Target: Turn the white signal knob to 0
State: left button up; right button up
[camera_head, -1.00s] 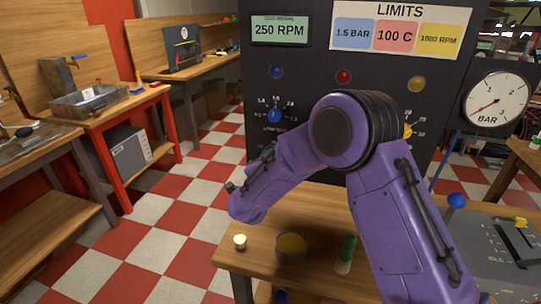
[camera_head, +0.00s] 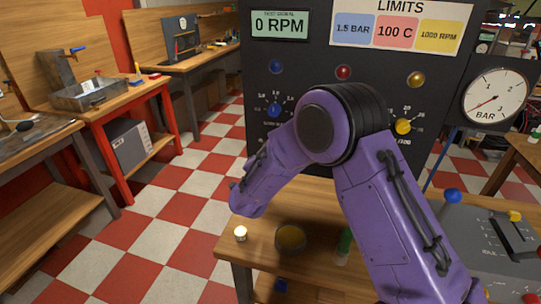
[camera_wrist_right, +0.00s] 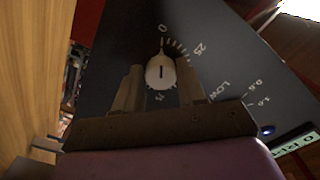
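The white signal knob (camera_wrist_right: 161,73) shows in the right wrist view on the dark panel (camera_wrist_right: 112,55). Its tip points up at the 0 mark of its printed scale. My right gripper (camera_wrist_right: 162,66) has one finger on each side of the knob, with the fingers spread and seemingly a small gap beside it. In the head view my purple right arm hides the knob and the gripper. The display (camera_head: 279,24) on the panel reads 0 RPM. My left gripper is not in view.
The panel also carries a blue knob (camera_head: 274,110), a yellow knob (camera_head: 403,126) and several lamps. A BAR gauge (camera_head: 495,96) stands at the right. A bowl (camera_head: 290,238) and a green-topped marker (camera_head: 345,242) are on the wooden table (camera_head: 320,270) below.

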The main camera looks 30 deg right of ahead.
jog(key=shift+o, duration=1.2)
jog(key=b+v, duration=0.2)
jog(key=v, duration=0.8)
jog(key=shift+s+a, duration=0.2)
